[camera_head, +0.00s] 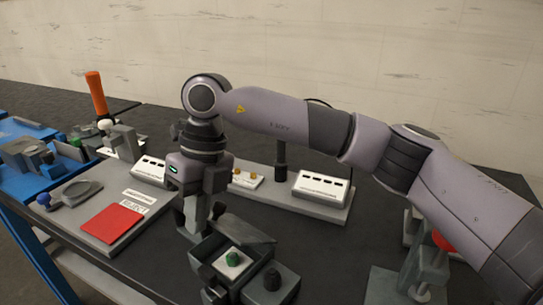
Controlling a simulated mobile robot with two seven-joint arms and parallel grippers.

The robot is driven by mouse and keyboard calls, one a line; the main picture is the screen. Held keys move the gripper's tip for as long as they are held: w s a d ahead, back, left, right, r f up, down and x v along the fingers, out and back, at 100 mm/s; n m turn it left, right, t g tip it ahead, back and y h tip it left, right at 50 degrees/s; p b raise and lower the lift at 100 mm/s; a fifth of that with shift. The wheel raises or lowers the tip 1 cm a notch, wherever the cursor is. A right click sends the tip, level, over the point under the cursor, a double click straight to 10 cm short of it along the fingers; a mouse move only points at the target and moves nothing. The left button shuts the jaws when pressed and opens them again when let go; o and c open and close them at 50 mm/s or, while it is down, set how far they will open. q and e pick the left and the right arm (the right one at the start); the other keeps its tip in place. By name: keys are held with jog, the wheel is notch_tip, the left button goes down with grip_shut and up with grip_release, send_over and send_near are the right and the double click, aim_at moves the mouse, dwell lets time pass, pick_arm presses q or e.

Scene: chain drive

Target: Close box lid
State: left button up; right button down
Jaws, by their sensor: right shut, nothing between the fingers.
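A small dark grey box (208,252) sits near the front edge of the table. It is open at the top, and a green piece (233,259) on a white pad shows inside it. A flat dark panel at its back right looks like the lid, but I cannot tell its exact angle. My right gripper (193,226) points down at the box's back left side, shut and empty. I cannot tell whether it touches the box. My left gripper is not in view.
A dark block with a round knob (271,280) stands right of the box. A grey plate with a red square (113,223) lies to the left. White labelled units (321,186) stand behind. A red-topped fixture (441,243) is at the right, below my arm.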

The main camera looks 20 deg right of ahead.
dwell(0.4)
jog(key=d+r+p, duration=0.1)
jog(key=r, duration=0.1)
jog(key=w+d+r+p, duration=0.1)
jog(key=r, duration=0.1)
jog(key=shift+d, duration=0.15)
jog(key=s+a+r+b, duration=0.1)
jog(key=s+a+r, duration=0.1)
jog(key=a+r, duration=0.3)
jog(key=w+d+r+n+t+h, duration=0.15)
jog(key=d+r+n, duration=0.3)
jog(key=n, duration=0.45)
jog(key=w+d+r+n+h, duration=0.1)
jog(key=w+d+r+n, duration=0.2)
jog(key=d+n, duration=0.45)
jog(key=n, duration=0.2)
send_over(226, 204)
notch_tip(226, 204, down, 12)
jog(key=shift+w+d+f+m, duration=0.1)
jog(key=shift+w+f+m, duration=0.15)
jog(key=shift+f, duration=0.3)
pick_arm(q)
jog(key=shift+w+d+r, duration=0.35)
